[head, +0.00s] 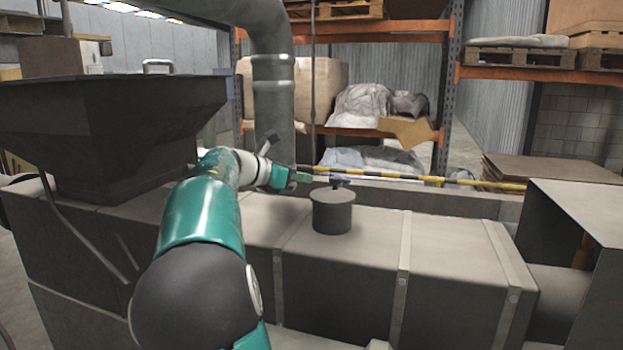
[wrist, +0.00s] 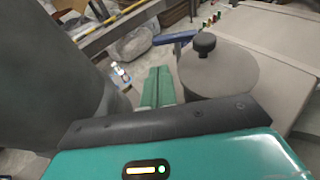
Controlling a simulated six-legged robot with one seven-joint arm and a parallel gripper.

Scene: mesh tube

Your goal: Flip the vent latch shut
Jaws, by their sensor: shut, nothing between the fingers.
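The vent (head: 332,212) is a short, dark grey round drum standing on top of the long grey housing. A small dark knob (head: 339,183) sits on its lid; it also shows in the wrist view (wrist: 205,43). In the wrist view a blue bar (wrist: 174,38), seemingly the latch lever, sticks out to the left from near the knob, past the lid's edge. My gripper (head: 303,177) is just left of the vent at about lid height. Its green fingers (wrist: 159,86) are shut and empty, apart from the lid (wrist: 217,72) and below the bar in the picture.
A thick grey pipe (head: 272,95) rises behind my gripper, close on the left in the wrist view. A dark hopper (head: 105,130) stands at the left. A yellow-black striped bar (head: 420,178) runs behind the vent. The housing top (head: 450,235) is clear right of the vent.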

